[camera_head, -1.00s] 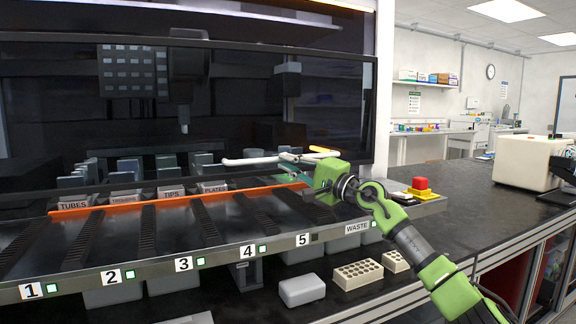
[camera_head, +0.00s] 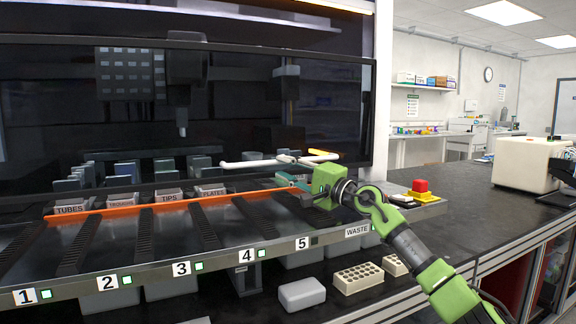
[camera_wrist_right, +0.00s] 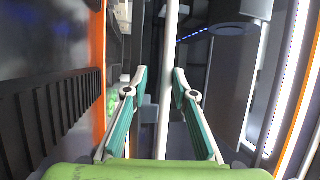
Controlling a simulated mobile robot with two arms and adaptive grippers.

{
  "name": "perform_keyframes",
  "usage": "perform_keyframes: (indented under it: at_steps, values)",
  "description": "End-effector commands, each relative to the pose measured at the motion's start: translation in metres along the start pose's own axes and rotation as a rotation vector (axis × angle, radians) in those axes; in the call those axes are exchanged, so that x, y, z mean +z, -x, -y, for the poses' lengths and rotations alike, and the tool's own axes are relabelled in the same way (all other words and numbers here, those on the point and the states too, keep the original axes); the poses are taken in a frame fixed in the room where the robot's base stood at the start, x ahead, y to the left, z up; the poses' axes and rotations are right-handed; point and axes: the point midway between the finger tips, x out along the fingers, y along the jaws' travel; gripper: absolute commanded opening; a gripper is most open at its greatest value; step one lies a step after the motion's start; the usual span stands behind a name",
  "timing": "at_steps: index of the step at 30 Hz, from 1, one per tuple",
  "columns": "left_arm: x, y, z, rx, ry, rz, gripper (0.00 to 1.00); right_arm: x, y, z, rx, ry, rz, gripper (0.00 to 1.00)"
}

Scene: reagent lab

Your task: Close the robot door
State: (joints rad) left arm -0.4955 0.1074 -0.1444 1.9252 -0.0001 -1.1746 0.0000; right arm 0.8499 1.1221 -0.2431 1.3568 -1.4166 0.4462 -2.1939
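The robot door is a dark glass panel (camera_head: 250,110) across the front of the machine. Its lower edge stands above the deck, leaving a gap. A white bar handle (camera_head: 245,163) runs along its lower right part. My right gripper (camera_head: 284,178) is at the handle, near its right half, with teal finger pads. In the right wrist view the gripper (camera_wrist_right: 160,88) is open, its two fingers apart. The white handle bar (camera_wrist_right: 167,70) runs between them, with room on both sides; I cannot tell how deep it sits. My left gripper is not in view.
An orange strip (camera_head: 140,206) crosses the numbered deck (camera_head: 108,260) below the door. Labelled carriers, such as TUBES (camera_head: 70,209), stand behind it. A red button (camera_head: 420,186) is right of my gripper. Below are a white box (camera_head: 302,294) and a rack (camera_head: 358,278). The bench beyond has free room.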

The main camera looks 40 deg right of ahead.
Motion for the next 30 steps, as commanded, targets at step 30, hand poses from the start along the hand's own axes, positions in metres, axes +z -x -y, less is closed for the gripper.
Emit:
perform_keyframes:
  at_steps: [30]
  values:
    - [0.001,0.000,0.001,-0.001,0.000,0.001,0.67,-0.001,0.040,-0.002,0.001,-0.001,-0.001,0.28]
